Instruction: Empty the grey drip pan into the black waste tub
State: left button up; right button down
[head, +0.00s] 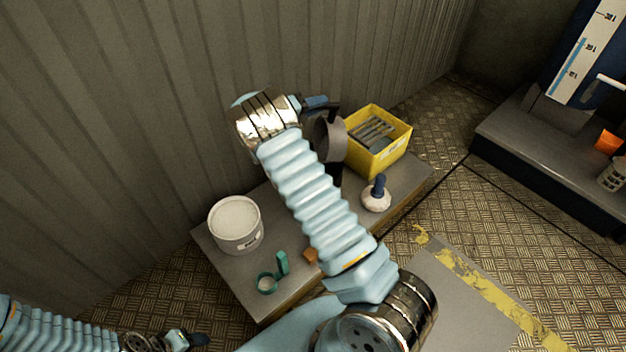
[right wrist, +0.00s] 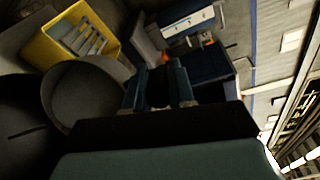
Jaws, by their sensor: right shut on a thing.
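The grey drip pan (head: 331,139) is in the air behind my right forearm, tipped steeply on its side. My right gripper (head: 322,104) is shut on it at its upper edge. The right wrist view shows the round grey pan (right wrist: 78,92) beside the blue fingers (right wrist: 160,88). A dark shape below the pan, probably the black waste tub (head: 328,178), is mostly hidden by my arm; a black area also shows in the right wrist view (right wrist: 20,112). My left gripper (head: 190,340) is low at the left, away from the bench.
The bench (head: 225,275) carries a white bucket (head: 236,224), a yellow bin (head: 388,158) with grey pieces, a white-and-blue brush-like item (head: 376,194), a green ring-shaped item (head: 268,283) and a small brown block (head: 311,255). A corrugated wall stands close behind.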

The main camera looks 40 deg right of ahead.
jog(key=shift+w+a, duration=0.15)
jog(key=shift+a, duration=0.25)
jog(key=shift+a+h, duration=0.15)
jog(key=shift+h, duration=0.15)
dwell(1.3)
jog(key=shift+w+a+n+h, duration=0.15)
jog(key=shift+w+a+h, duration=0.1)
jog(key=shift+a, duration=0.2)
jog(key=shift+w+a+n+h, duration=0.15)
jog(key=shift+w+a, duration=0.05)
jog(key=shift+a, duration=0.2)
jog(key=shift+w+a+f, duration=0.1)
jog(key=shift+a+f, duration=0.05)
jog(key=shift+a, duration=0.05)
dwell(1.4)
jog(key=shift+w+a+f+h+b, duration=0.15)
jog(key=shift+w+a+h+b, duration=0.2)
jog(key=shift+a+h+b, duration=0.35)
jog(key=shift+a, duration=0.1)
